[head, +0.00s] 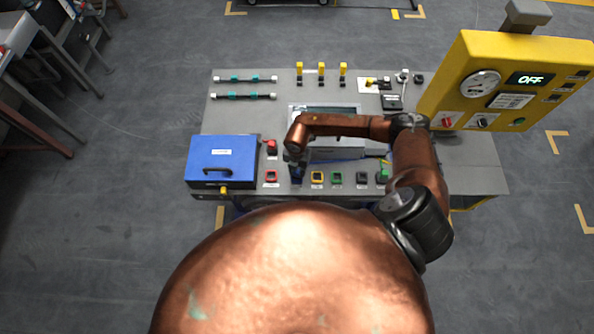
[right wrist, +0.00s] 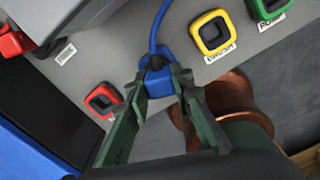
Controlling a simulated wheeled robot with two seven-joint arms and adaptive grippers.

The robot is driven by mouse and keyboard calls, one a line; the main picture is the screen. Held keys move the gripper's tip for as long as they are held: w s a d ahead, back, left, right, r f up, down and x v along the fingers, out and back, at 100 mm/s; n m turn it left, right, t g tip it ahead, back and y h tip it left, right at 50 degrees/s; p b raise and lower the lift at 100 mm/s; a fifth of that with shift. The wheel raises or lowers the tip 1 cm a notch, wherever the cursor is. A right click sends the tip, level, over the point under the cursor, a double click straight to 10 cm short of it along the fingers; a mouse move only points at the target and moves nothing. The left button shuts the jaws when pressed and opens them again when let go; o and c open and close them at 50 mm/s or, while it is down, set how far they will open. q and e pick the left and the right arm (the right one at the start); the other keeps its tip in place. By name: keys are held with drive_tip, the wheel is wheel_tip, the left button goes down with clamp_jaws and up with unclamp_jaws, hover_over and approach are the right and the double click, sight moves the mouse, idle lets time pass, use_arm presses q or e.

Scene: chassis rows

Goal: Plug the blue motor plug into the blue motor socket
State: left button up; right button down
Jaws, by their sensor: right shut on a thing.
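My right gripper (head: 296,173) is over the row of sockets, between the red socket (head: 271,176) and the yellow socket (head: 317,177). In the right wrist view its fingers (right wrist: 163,95) are shut on the blue motor plug (right wrist: 156,80), and a blue cable (right wrist: 154,40) runs up from the plug. I cannot tell whether the plug is seated or held above the panel. My left gripper is not in view.
A blue lidded box (head: 222,160) stands at the left of the grey bench (head: 238,117). A green socket (head: 336,178) and others continue the row to the right. A yellow control panel (head: 510,80) reading OFF rises at the back right.

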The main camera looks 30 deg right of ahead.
drive_tip(key=shift+f+b, duration=0.3)
drive_tip(key=shift+f, duration=0.25)
drive_tip(key=c, duration=1.6)
unclamp_jaws()
drive_tip(key=shift+r, duration=0.1)
wheel_tip(320, 180, up, 12)
drive_tip(key=shift+f, duration=0.1)
